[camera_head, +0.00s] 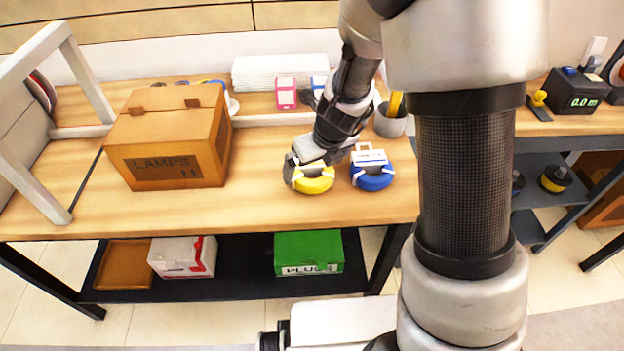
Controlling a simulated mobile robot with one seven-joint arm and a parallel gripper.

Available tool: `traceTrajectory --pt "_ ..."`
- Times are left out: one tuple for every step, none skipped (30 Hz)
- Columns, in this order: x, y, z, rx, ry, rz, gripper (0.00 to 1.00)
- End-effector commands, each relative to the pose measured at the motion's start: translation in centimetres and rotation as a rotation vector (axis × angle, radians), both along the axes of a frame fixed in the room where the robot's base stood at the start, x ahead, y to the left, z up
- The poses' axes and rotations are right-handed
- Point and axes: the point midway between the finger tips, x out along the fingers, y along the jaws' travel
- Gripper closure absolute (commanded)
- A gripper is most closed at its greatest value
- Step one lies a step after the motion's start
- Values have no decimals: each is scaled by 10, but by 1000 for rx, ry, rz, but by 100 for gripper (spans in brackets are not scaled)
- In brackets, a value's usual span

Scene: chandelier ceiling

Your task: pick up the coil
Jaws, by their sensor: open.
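A yellow coil (315,185) with white ties lies on the wooden workbench (260,211), near its front edge. A blue coil (373,182) with white ties and a white tag lies just to its right. My gripper (308,168) is open and low at the yellow coil, over its back and left part. It hides part of that coil. I cannot tell whether the fingers touch the coil or sit around its ring.
A cardboard box marked LAMPS (168,140) stands to the left. Behind are a pink pack (286,94), a white stack (280,70) and a grey cup (391,121). A green box (309,253) is on the lower shelf. Bare bench lies between the cardboard box and the coils.

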Motion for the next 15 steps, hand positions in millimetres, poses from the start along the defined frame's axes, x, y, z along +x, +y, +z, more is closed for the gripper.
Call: traceTrajectory --pt "2 1 -9 0 1 0 0" --pt "3 2 -10 0 1 1 0" --pt "3 2 -11 0 0 1 0" --pt "4 2 -10 0 0 1 0" --pt "4 2 -10 0 0 1 0" --pt "4 2 -9 0 0 1 0" --pt "4 2 -9 0 0 1 0" --pt "4 2 -9 0 0 1 0" --pt "4 2 -9 0 0 1 2" --pt "4 2 -9 0 0 1 7" --pt "4 2 -9 0 0 1 12" --pt "4 2 -9 1 0 0 19" --pt "4 2 -9 1 0 0 24" --pt "4 2 -9 1 0 0 29" --pt "4 2 -9 1 0 0 35"
